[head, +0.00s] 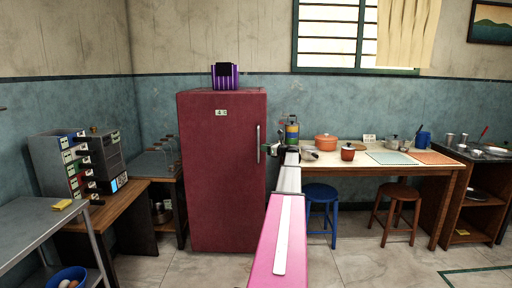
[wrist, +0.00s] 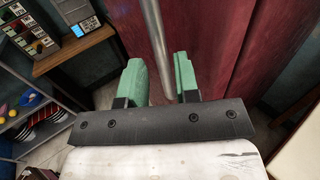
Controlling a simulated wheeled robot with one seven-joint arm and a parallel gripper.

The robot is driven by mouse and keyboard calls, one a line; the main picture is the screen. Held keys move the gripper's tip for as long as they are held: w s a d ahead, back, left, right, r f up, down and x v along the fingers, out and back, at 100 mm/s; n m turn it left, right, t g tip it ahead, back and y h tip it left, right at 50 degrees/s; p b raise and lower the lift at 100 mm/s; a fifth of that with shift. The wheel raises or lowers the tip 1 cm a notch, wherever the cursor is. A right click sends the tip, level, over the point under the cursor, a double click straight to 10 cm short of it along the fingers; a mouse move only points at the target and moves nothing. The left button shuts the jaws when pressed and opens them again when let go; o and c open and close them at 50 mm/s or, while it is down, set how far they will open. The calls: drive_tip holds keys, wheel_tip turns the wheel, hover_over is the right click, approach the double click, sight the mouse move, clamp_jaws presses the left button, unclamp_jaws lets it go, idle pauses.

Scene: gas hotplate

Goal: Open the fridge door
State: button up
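The dark red fridge (head: 223,170) stands upright against the back wall in the head view, with its door shut. Its vertical metal handle (head: 258,144) is on the right side of the door. My gripper (head: 272,150) is just right of the handle in the head view. In the wrist view the fridge door (wrist: 210,40) fills the upper middle, and the handle (wrist: 157,45) runs down between the two green fingers of my gripper (wrist: 162,82). The fingers are apart, with visible gaps to the bar. I cannot tell how deep the handle sits between them.
A wooden table (head: 420,170) with pots and mats is right of the fridge. A blue stool (head: 321,195) and a brown stool (head: 398,195) stand there. A purple striped item (head: 226,77) sits on the fridge. Shelves and a desk (head: 115,208) are at left. Floor before the fridge is clear.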

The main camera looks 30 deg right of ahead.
drive_tip(key=x, duration=0.7)
drive_tip(key=shift+a, duration=0.1)
clamp_jaws()
